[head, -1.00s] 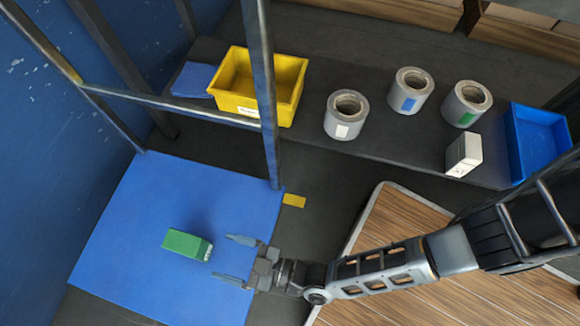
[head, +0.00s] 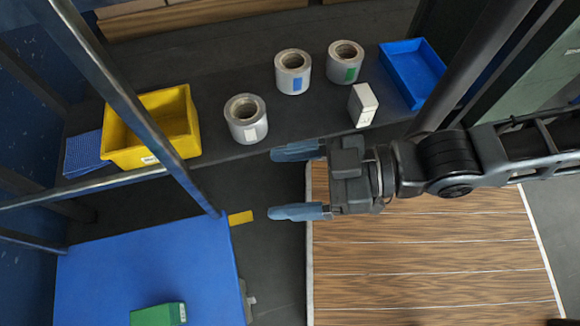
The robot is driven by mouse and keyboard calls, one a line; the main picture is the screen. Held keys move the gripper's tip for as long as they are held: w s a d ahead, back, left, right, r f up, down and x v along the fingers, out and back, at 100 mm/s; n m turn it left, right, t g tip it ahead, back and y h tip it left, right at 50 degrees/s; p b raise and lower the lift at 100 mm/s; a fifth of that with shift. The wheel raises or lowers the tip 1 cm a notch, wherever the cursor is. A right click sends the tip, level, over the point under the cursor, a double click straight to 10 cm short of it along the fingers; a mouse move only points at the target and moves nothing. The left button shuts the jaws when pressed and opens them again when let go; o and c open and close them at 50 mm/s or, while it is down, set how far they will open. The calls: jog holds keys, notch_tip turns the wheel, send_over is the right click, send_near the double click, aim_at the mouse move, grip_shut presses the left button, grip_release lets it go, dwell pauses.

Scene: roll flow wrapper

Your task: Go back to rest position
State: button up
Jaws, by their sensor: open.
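My gripper (head: 300,182) is open and empty in the head view, its two blue-grey fingers pointing left. It is over the edge between the dark floor and the wooden board. The green block (head: 158,314) lies on the blue mat (head: 150,260) at the lower left, apart from my gripper. Part of the block is cut off by the bottom edge of the picture.
A dark shelf (head: 215,70) holds a yellow bin (head: 150,130), several film rolls such as one with a white label (head: 246,118), a white box (head: 362,104) and a blue tray (head: 412,72). Dark metal posts (head: 115,75) stand at left. The wooden board (head: 430,260) is clear.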

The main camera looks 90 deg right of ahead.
jog(key=shift+s+d+r, duration=0.15)
jog(key=shift+r, duration=0.6)
notch_tip(320, 180, up, 29)
jog(key=p, duration=2.9)
